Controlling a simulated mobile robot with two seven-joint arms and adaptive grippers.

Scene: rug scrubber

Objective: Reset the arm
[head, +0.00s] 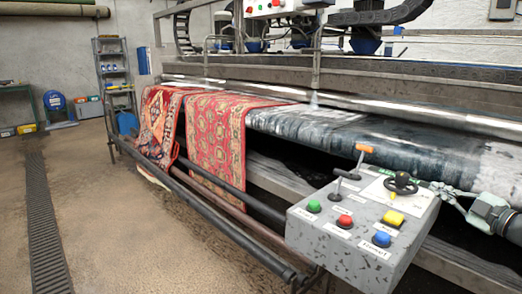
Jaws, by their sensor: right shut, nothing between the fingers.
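My right gripper (442,190) comes in from the right edge, shut and empty. Its fingertips are at the right side of the grey control box (345,262), just right of the black hand wheel (401,183); I cannot tell whether they touch the box. The box carries a green button (314,206), a red button (345,221), a yellow button (393,218) and a blue button (382,239). A lever with an orange handle (365,149) and a dark-handled lever (347,174) stand at its back. The button labels are too small to read surely. My left gripper is not in view.
Behind the box runs the rug scrubber with its long roller (345,137). Patterned red rugs (215,138) hang over its left part. Metal rails (215,216) run along the front. The floor (110,215) at left is open, with a drain grate (43,220).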

